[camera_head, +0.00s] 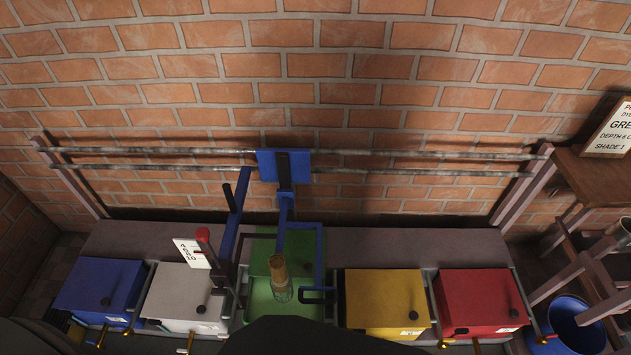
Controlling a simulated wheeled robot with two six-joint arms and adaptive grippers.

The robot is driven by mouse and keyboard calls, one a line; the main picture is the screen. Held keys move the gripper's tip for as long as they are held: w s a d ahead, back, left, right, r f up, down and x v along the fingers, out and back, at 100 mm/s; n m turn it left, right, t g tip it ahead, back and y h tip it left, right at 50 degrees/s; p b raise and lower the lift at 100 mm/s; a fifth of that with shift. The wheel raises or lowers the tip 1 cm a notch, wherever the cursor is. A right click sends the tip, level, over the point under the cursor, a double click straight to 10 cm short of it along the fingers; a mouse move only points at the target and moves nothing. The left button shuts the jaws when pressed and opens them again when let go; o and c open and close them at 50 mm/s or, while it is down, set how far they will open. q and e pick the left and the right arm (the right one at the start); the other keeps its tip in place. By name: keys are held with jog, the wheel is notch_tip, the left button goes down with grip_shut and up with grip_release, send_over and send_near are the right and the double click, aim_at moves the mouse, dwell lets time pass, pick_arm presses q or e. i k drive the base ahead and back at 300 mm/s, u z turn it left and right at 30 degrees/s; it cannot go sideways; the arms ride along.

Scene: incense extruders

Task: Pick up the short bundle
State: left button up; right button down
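A bundle (279,268) with a tan upper part stands at the open green vat (258,300) in the middle of the row. Its lower part looks greenish, and I cannot tell whether it is in liquid or held by the blue frame. It is the only bundle I can make out clearly, so I cannot compare its length with another. Neither of my grippers shows. Dark shapes that seem to be parts of me cover the bottom centre and bottom left, hiding the front of the green vat.
Lidded blue (100,285), white (187,293), yellow (385,302) and red (478,299) boxes flank the vat. A blue carriage (283,164) sits on two metal rails. At right are a blue bucket (577,325), a wooden table (588,177) and a sign (611,130).

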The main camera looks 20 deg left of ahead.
aim_at(279, 275)
jog(key=z, duration=0.2)
jog(key=k, duration=0.65)
jog(key=u, duration=0.8)
jog(key=i, duration=0.45)
jog(key=u, duration=0.2)
jog(key=k, duration=0.25)
jog(key=z, duration=0.8)
